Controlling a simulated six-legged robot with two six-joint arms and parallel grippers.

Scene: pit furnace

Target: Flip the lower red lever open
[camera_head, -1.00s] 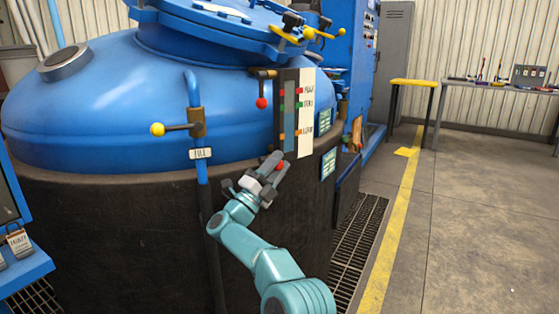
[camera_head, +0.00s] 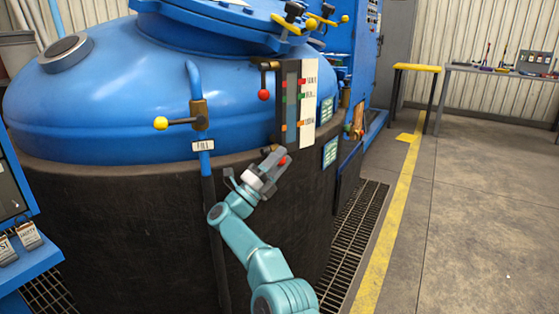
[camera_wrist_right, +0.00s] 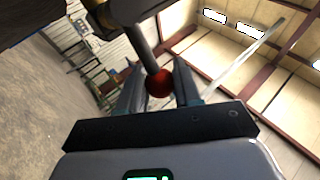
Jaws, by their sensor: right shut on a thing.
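The lower red lever has a round red knob (camera_head: 282,161) at the lower end of the sight gauge on the blue tank. My right gripper (camera_head: 277,158) is at this knob and shut on the lever. In the right wrist view, the red knob (camera_wrist_right: 160,83) sits between the two fingers, with the lever's dark rod running up from it. The upper red lever (camera_head: 264,95) hangs down with its red knob at the gauge's upper end. The gripper partly hides the lower lever's rod and valve in the head view. My left gripper is out of view.
The gauge panel (camera_head: 308,105) with a white label strip stands just above the gripper. A fill pipe with a yellow-knobbed lever (camera_head: 161,124) is to the left. The dark tank wall (camera_head: 120,230) lies behind my arm. A floor grate (camera_head: 350,245) runs at right.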

